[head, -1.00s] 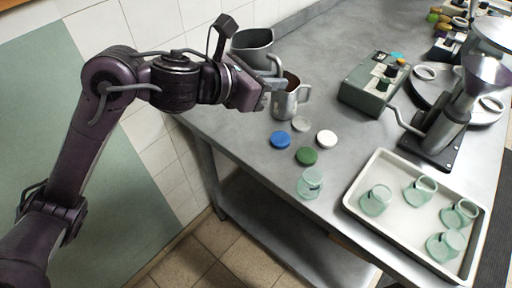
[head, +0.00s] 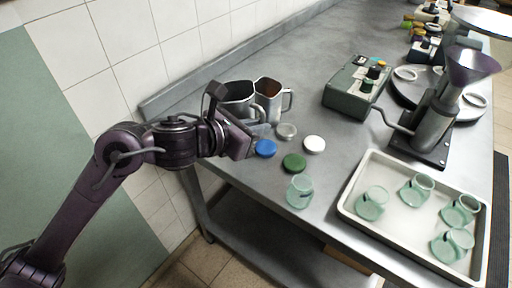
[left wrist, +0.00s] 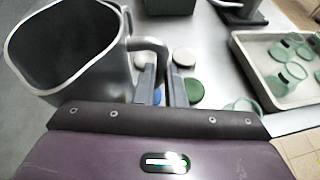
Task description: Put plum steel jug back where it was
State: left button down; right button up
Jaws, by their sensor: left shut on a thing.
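My left gripper (head: 262,128) is shut on the handle of a grey steel jug (head: 235,93), left of a second steel jug (head: 272,92) with brown inside. The held jug is upright, close beside the second one; I cannot tell whether its base touches the counter. In the left wrist view the held jug (left wrist: 90,75) fills the upper left, its wide mouth showing a dark, seemingly empty inside. The gripper fingers (left wrist: 162,85) are at its handle there. No plum colour shows clearly on either jug. My right gripper is not in view.
Blue (head: 265,148), white (head: 314,144), green (head: 294,163) and grey (head: 286,131) lids lie in front of the jugs. A green glass jar (head: 300,191) stands near the counter edge. A tray (head: 350,212) holds several jars. A green box (head: 345,97) and a grinder (head: 433,128) stand right.

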pick_arm(q)
notch_tip(320, 180, down, 5)
jog(key=shift+b, duration=0.35)
jog(key=shift+f, duration=0.25)
jog(key=c, duration=1.6)
grip_release()
jog(key=shift+o, duration=0.4)
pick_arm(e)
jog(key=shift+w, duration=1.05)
